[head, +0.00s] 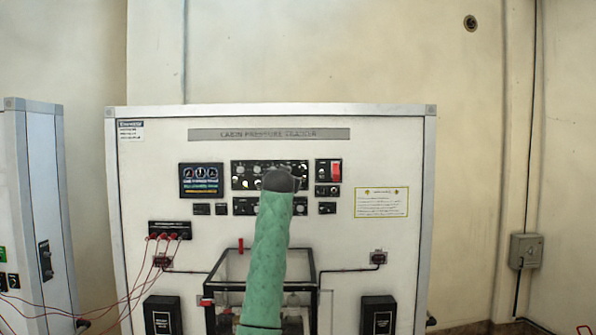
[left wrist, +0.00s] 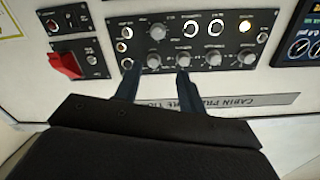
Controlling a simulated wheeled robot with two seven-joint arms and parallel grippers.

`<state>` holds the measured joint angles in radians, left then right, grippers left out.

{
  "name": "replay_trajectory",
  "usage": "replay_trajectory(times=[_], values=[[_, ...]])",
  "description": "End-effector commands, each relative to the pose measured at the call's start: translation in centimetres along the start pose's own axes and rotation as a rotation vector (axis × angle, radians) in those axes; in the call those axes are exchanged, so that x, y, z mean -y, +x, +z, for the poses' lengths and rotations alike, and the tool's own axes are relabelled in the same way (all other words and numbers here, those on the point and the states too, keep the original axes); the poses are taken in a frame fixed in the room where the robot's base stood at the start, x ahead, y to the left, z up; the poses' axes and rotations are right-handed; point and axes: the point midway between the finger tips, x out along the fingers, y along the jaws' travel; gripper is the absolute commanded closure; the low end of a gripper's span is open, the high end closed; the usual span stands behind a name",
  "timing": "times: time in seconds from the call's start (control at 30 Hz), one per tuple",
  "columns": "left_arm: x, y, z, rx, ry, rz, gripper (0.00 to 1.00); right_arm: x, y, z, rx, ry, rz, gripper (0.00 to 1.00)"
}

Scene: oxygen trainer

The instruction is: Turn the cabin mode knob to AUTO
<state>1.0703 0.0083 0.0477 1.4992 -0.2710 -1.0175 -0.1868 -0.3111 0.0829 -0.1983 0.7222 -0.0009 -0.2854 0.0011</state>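The black control panel (head: 240,184) is on the upper middle of the white trainer, partly hidden by my left arm. In the left wrist view the same panel (left wrist: 220,42) appears upside down, with several round grey knobs and lit indicators. I cannot read which knob is the cabin mode knob. My left gripper (left wrist: 156,78) is open, with its two dark fingers apart and pointing at the lower knob row. A grey knob (left wrist: 153,61) shows between the fingertips; contact cannot be told. In the head view the left gripper (head: 283,181) covers part of the panel. My right gripper is not in view.
A red guarded switch (head: 336,171) sits right of the panel and a display (head: 201,180) left of it. Red cables (head: 136,284) hang at left. A dark-framed clear case (head: 231,266) stands below the panel, behind my arm.

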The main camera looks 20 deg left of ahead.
Motion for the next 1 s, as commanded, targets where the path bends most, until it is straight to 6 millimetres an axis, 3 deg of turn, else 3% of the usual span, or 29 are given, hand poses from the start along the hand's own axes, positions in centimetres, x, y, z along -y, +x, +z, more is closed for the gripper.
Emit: replay_trajectory(times=[0.1, 0.27, 0.47, 0.7, 1.0], values=[[-0.6, -0.5, -1.7, -0.013, -0.012, 0.008, 0.6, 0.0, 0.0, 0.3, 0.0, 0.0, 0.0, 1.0], [-0.7, 0.2, -2.1, -0.013, -0.013, 0.01, 0.6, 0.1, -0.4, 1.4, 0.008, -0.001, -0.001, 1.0], [-0.6, 2.1, -2.2, -0.013, -0.013, 0.01, 0.6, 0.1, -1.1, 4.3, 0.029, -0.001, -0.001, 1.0], [-0.6, 5.4, -2.4, -0.013, -0.011, 0.01, 0.6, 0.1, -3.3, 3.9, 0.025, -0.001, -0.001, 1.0], [-0.8, 7.2, -2.0, -0.014, -0.012, 0.01, 0.6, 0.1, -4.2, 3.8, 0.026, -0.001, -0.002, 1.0]])
